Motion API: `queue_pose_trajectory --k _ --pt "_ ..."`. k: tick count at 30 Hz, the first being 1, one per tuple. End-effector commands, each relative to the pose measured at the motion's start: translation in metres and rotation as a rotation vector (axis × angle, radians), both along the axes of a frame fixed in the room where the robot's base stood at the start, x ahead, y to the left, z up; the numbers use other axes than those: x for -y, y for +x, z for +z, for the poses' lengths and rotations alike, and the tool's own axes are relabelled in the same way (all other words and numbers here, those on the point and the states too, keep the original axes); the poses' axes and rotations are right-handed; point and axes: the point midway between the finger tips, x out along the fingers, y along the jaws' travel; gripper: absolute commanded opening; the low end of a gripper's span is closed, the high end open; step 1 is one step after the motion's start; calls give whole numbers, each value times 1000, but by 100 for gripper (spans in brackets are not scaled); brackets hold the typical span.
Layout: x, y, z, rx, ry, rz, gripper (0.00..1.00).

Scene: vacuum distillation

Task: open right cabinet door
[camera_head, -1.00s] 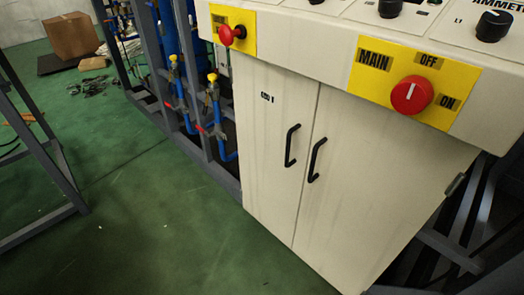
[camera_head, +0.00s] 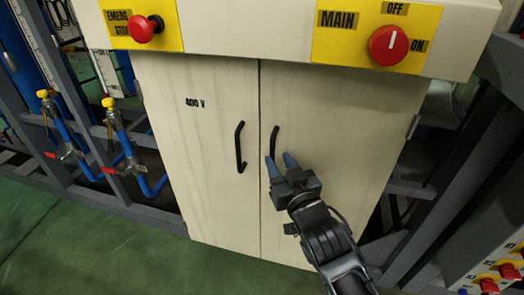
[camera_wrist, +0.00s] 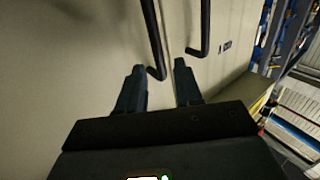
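The right cabinet door (camera_head: 335,150) is cream coloured and closed. Its black bar handle (camera_head: 275,138) stands near the centre seam, and its lower part is partly hidden by my gripper. My gripper (camera_head: 279,160) is in front of this door, with its two blue-grey fingers spread at the handle. In the wrist view, my gripper (camera_wrist: 158,72) is open, and the end of the right door's handle (camera_wrist: 153,40) shows between the fingertips. The fingers are not closed on it; whether they touch it I cannot tell.
The closed left door (camera_head: 205,150) has its own black handle (camera_head: 239,147) close by, which also shows in the wrist view (camera_wrist: 205,28). A red emergency button (camera_head: 143,29) and a red main switch (camera_head: 389,45) sit above. Grey frames flank the cabinet; green floor lies front left.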

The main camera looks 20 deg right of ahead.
Motion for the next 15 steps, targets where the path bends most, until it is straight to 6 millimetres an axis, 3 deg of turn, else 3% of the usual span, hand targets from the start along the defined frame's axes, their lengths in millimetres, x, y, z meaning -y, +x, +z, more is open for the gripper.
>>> queue_pose_trajectory --k 7,15 --pt "1 39 1 2 -1 0 35" --pt "2 57 0 1 0 1 35"
